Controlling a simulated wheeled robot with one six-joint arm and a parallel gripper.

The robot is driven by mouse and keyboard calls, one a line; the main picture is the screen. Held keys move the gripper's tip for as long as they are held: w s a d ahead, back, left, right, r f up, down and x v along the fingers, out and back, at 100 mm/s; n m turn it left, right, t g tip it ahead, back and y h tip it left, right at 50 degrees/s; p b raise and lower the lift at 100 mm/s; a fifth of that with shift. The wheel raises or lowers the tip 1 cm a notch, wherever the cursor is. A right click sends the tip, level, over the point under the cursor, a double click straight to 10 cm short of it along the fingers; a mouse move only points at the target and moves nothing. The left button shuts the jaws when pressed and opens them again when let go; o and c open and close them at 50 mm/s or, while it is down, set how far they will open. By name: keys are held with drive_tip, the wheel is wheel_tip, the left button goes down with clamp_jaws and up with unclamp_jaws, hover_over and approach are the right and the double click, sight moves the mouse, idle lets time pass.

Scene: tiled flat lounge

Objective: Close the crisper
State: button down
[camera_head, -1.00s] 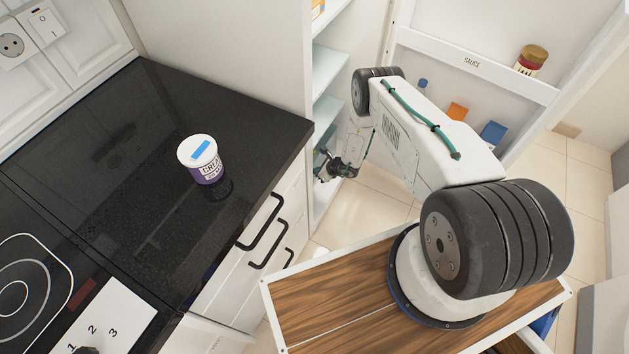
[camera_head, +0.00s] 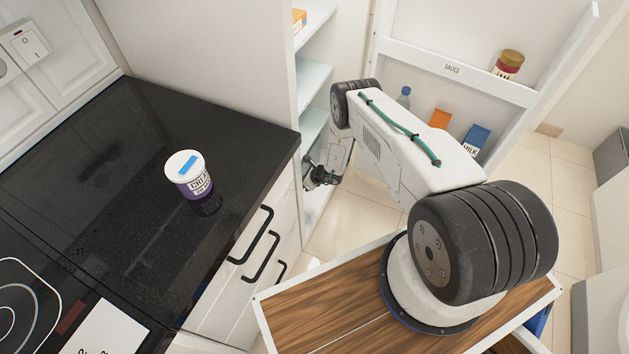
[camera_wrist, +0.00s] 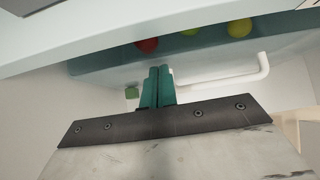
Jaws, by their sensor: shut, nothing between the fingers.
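The crisper (camera_wrist: 105,68) is a pale blue drawer in the wrist view, with red, green and yellow round produce inside. It stands at least partly open, since its contents show under a pale shelf edge (camera_wrist: 60,45). Its white bar handle (camera_wrist: 225,78) crosses the front, right of centre. My gripper (camera_wrist: 158,72) has its green fingers shut together and empty, by the handle's left end; I cannot tell whether they touch it. In the head view my gripper (camera_head: 309,181) is low by the open fridge's shelves (camera_head: 313,77); the crisper is not clearly visible there.
The open fridge door (camera_head: 430,55) holds a jar (camera_head: 508,65), a bottle (camera_head: 404,97), an orange carton (camera_head: 440,118) and a milk carton (camera_head: 476,139). A black counter (camera_head: 110,190) with a cream tub (camera_head: 188,175) stands left. Tiled floor (camera_head: 350,220) shows between counter and door.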

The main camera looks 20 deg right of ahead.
drive_tip(key=s+d+f+v, duration=0.1)
drive_tip(key=f+v, duration=0.1)
drive_tip(key=v, duration=1)
drive_tip(key=shift+s+d, duration=0.25)
drive_tip(key=shift+d, duration=0.05)
drive_tip(key=shift+r, duration=0.15)
